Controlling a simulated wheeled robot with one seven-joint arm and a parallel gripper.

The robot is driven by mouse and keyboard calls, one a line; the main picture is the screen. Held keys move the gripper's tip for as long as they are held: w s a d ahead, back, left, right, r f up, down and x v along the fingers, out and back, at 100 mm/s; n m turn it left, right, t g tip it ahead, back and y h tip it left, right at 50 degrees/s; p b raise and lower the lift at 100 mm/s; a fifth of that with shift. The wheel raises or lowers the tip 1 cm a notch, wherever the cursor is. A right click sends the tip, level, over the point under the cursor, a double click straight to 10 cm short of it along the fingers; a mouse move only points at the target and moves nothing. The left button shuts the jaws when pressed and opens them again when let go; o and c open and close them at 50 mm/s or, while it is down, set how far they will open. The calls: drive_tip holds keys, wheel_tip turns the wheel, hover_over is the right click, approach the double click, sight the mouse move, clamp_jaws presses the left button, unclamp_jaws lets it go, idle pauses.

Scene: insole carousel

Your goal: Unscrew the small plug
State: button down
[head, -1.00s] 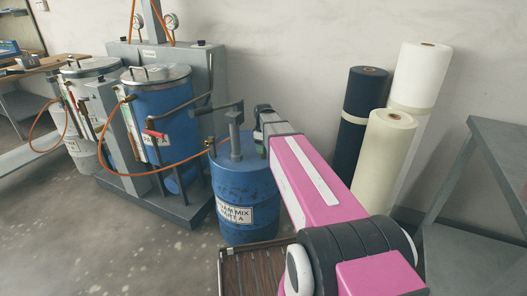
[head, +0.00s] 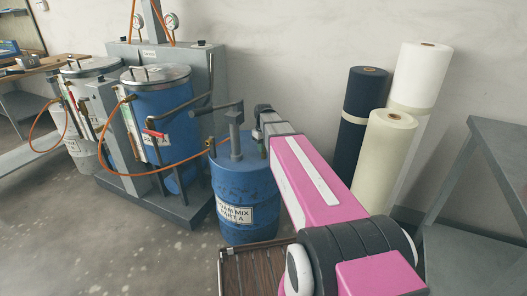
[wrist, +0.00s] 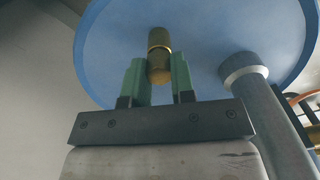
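The small plug (wrist: 159,66) is brass-coloured and stands out from the blue drum lid (wrist: 215,28) in the wrist view. My gripper (wrist: 160,75) has green fingers, one on each side of the plug, with no clear gap between them and it. It looks shut on the plug. In the head view the blue drum (head: 245,188), labelled as foam mix part A, stands left of my arm. My gripper is over the right side of its top, and my arm's end mostly hides the fingers and plug there.
A grey hand pump (head: 235,135) rises from the drum top, close beside my gripper. An orange hose (head: 185,165) runs to a larger blue tank (head: 160,110) at left. Fabric rolls (head: 385,150) and a grey table (head: 490,170) stand at right.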

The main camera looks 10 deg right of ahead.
drive_tip(key=n, duration=0.5)
drive_tip(key=shift+n, duration=0.5)
drive_tip(key=n, duration=0.6)
drive_tip(key=shift+n, duration=0.5)
drive_tip(key=n, duration=0.5)
drive_tip(key=shift+s+d, duration=0.1)
